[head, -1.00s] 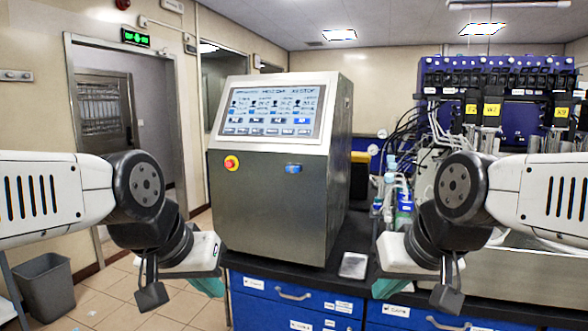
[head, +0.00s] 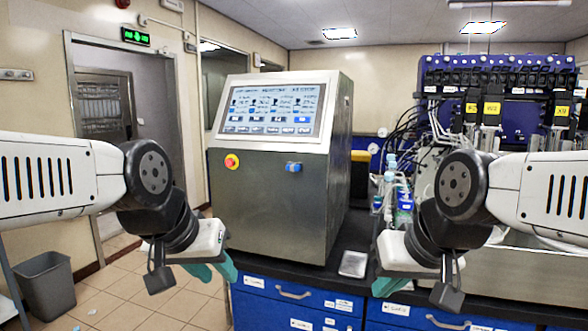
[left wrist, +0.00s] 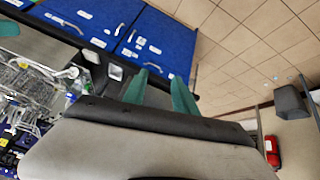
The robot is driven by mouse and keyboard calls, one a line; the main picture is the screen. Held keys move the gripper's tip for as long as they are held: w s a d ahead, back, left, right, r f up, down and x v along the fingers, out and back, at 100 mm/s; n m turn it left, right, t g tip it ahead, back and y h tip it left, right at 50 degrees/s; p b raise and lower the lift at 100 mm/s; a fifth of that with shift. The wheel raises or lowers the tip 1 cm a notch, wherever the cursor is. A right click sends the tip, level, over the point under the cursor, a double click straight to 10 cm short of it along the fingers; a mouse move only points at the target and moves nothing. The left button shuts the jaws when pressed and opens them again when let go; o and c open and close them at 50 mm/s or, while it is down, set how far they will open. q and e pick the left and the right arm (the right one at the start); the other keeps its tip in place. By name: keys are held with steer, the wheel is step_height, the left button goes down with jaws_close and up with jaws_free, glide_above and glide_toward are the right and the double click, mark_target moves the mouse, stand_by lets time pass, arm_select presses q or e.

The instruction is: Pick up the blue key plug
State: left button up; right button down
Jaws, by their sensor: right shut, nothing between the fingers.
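The blue key plug (head: 293,167) sits on the front face of the grey control cabinet (head: 265,205), right of a red and yellow emergency stop button (head: 232,161). My left gripper (head: 217,272) is low and left of the cabinet, below the plug and apart from it. Its two teal fingers stand apart and empty, and they also show in the left wrist view (left wrist: 160,92). My right gripper (head: 386,286) is right of the cabinet, near the bench's front edge. It is shut and empty, with its fingers partly hidden by the wrist.
The cabinet stands on a dark bench with blue drawers (head: 290,307). A small pale square object (head: 353,264) lies on the bench top. Bottles and tubing (head: 392,190) stand behind the right arm. A grey bin (head: 46,287) is on the floor at left, where the floor is open.

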arm_select(q)
steer(key=o, duration=0.6)
steer(key=w+d+r+t, duration=0.1)
steer(key=w+r, duration=0.1)
steer(key=w, duration=0.4)
steer(key=w+d+r+m+t, duration=0.1)
steer(key=w+r, duration=0.2)
steer(key=w, duration=0.4)
steer(key=w+d+r+t, duration=0.1)
steer(key=w+d+r, duration=0.1)
steer(key=w, duration=0.5)
steer(key=shift+w+r+m, duration=0.25)
steer(key=shift+r+m, duration=0.05)
steer(key=shift+r, duration=0.25)
steer(key=m+t+h, duration=0.1)
steer(key=t+h, duration=0.1)
steer(key=t, duration=0.1)
glide_toward(292, 166)
steer(key=w, duration=0.1)
steer(key=shift+x, duration=4)
